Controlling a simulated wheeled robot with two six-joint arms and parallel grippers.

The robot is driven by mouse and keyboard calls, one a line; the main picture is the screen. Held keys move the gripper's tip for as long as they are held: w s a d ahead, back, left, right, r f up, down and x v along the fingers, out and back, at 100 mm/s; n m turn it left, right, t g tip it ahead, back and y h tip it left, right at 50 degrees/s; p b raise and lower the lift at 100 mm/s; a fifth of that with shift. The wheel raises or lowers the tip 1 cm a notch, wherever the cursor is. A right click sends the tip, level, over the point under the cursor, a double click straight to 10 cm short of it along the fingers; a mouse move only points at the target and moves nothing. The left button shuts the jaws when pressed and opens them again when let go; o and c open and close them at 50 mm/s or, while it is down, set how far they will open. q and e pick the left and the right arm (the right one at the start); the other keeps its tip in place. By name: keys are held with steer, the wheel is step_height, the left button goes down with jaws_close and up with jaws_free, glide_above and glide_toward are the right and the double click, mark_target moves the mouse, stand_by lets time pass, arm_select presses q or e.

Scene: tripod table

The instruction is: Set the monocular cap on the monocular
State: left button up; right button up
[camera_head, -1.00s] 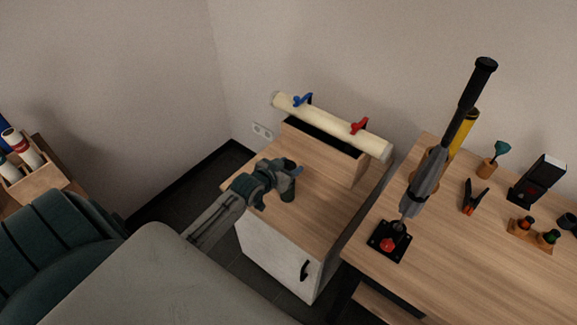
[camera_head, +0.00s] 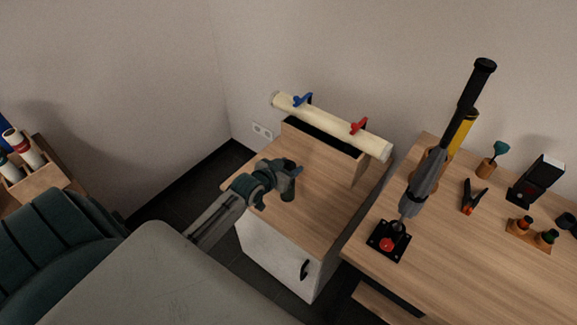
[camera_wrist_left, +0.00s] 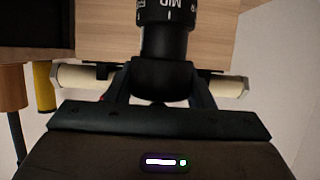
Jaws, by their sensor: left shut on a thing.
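My left gripper (camera_head: 287,178) is low over the wooden top of the small cabinet. In the left wrist view it is shut on a dark, rounded piece (camera_wrist_left: 163,82), which looks like the monocular cap. Directly beyond that piece is a black cylinder with white markings reading "MID", which looks like the monocular (camera_wrist_left: 167,40). The two line up and appear to meet, but I cannot tell whether the cap is seated. In the head view the gripper mostly hides both. My right gripper is not in view.
A cream tube (camera_head: 335,127) with blue and red clamps lies on the box at the cabinet's back. The cabinet top (camera_head: 310,220) is clear in front of the gripper.

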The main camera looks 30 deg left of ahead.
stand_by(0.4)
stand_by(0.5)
arm_select(q)
steer(key=shift+r+p, duration=0.2)
steer(key=shift+p, duration=0.2)
steer(key=shift+r, duration=0.25)
steer(key=shift+r+p, duration=0.3)
steer(key=shift+p, duration=0.3)
stand_by(0.7)
